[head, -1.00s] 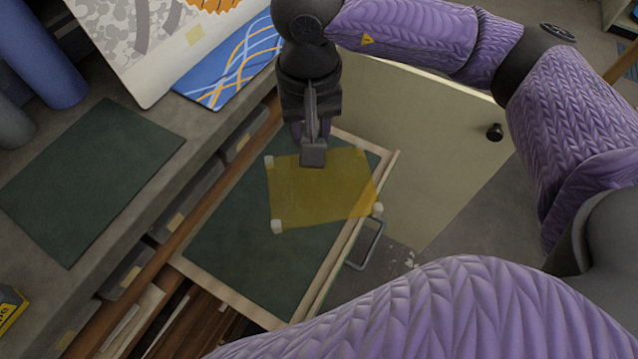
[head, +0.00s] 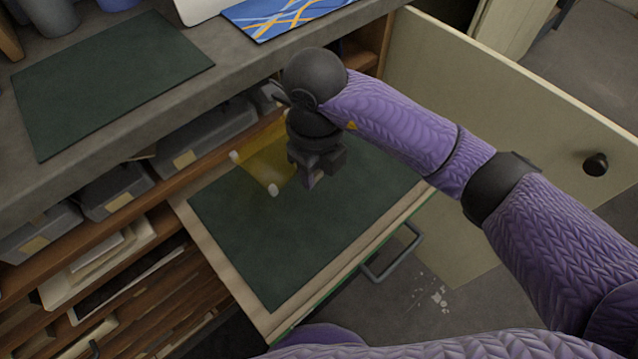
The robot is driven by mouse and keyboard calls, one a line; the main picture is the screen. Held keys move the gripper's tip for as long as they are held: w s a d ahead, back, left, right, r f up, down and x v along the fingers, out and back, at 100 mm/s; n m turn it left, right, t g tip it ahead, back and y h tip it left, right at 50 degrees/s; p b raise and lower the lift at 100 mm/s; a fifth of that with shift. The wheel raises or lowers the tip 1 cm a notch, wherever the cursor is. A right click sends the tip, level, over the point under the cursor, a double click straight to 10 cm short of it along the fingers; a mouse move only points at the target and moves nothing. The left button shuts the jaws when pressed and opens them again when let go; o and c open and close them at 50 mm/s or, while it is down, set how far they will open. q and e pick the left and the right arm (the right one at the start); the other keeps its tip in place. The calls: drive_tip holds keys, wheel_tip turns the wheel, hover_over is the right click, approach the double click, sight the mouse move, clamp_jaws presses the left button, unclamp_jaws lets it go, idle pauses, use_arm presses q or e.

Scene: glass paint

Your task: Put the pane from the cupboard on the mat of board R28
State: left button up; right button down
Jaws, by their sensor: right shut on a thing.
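The yellow see-through pane (head: 264,158) has pale corner pieces and is held over the left part of the pulled-out drawer. My right gripper (head: 312,178) is shut on it and hides its right part. A dark green mat (head: 330,220) lines the open drawer (head: 232,278). Another dark green mat (head: 110,75) lies flat and empty on the grey worktop. I cannot read any board label, so I cannot tell which is R28. My left gripper is not in view.
The grey worktop (head: 200,105) has its front edge above shelves with grey boxes (head: 190,140). A blue patterned board (head: 285,12) lies at the back. An open cream cupboard door (head: 500,110) stands at the right. The drawer handle (head: 395,258) sticks out at the front.

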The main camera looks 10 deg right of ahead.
sight(314, 211)
drive_tip(key=shift+a+f+m, duration=0.2)
drive_tip(key=shift+f+m, duration=0.3)
use_arm(q)
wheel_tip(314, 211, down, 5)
drive_tip(key=b, duration=0.4)
use_arm(e)
wheel_tip(314, 211, down, 10)
drive_tip(key=shift+r, duration=0.2)
drive_tip(key=shift+f, duration=0.2)
drive_tip(key=shift+c, duration=1.9)
unclamp_jaws()
drive_tip(key=shift+r, duration=0.45)
wheel_tip(314, 211, up, 11)
drive_tip(key=p, duration=0.4)
drive_tip(key=shift+f+p, duration=0.2)
drive_tip(key=shift+p, duration=0.15)
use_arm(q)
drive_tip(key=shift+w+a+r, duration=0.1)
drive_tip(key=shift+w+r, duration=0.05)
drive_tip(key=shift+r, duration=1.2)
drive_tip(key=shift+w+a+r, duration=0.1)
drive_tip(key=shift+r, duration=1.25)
use_arm(e)
drive_tip(key=shift+r, duration=0.5)
